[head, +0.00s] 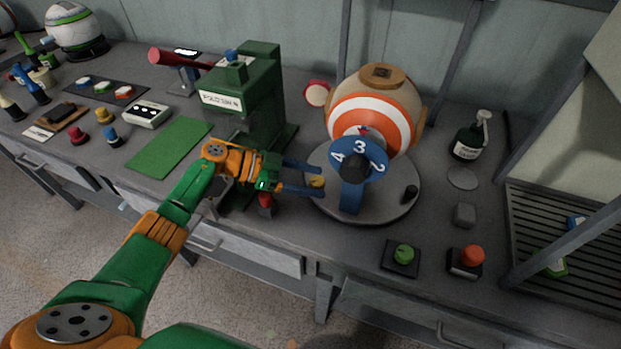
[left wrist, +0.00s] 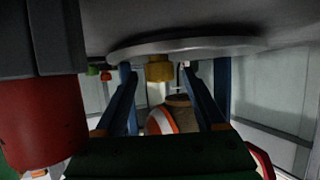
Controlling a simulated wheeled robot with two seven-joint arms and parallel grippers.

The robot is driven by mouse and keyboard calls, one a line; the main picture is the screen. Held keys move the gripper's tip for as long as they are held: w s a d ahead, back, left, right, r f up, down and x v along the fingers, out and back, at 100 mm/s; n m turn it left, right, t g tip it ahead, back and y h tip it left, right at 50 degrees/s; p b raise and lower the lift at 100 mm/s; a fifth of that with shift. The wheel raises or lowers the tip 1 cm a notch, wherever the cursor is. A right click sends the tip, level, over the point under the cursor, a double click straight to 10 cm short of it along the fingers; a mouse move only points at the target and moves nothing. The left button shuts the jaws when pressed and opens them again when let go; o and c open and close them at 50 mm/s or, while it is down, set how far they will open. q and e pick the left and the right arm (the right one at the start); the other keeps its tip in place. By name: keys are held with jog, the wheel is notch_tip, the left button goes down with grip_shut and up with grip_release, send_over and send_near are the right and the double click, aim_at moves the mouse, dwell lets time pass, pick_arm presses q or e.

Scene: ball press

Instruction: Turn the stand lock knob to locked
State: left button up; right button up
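The stand is a round grey plate (head: 395,205) carrying an orange and white ball (head: 375,105) and a blue bracket with a numbered dial (head: 358,160). A small yellow knob (head: 317,181), apparently the stand lock knob, sits at the plate's left edge; in the left wrist view the knob (left wrist: 160,70) shows against the plate (left wrist: 215,45). My left gripper (head: 319,181) is open, with its blue fingers on either side of the knob. In the left wrist view, gaps show between the knob and both fingers (left wrist: 160,85). The knob's marking is not readable. My right gripper is not in view.
A green press (head: 245,100) with a red lever stands behind my left gripper. A red-topped part (head: 265,200) is close below the gripper and looms in the left wrist view (left wrist: 45,125). Green (head: 404,254) and red (head: 468,258) buttons stand front right; a bottle (head: 470,140) stands behind.

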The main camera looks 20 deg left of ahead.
pick_arm(q)
notch_tip(320, 180, up, 3)
jog(key=shift+r+p, duration=0.1)
jog(key=shift+p, duration=0.6)
jog(key=s+d+r+p, duration=0.3)
jog(key=s+d+r, duration=0.1)
jog(key=s+r, duration=0.6)
jog(key=s, duration=0.3)
jog(key=shift+s, duration=0.2)
jog(key=shift+d+f, duration=0.1)
jog(key=shift+d, duration=0.05)
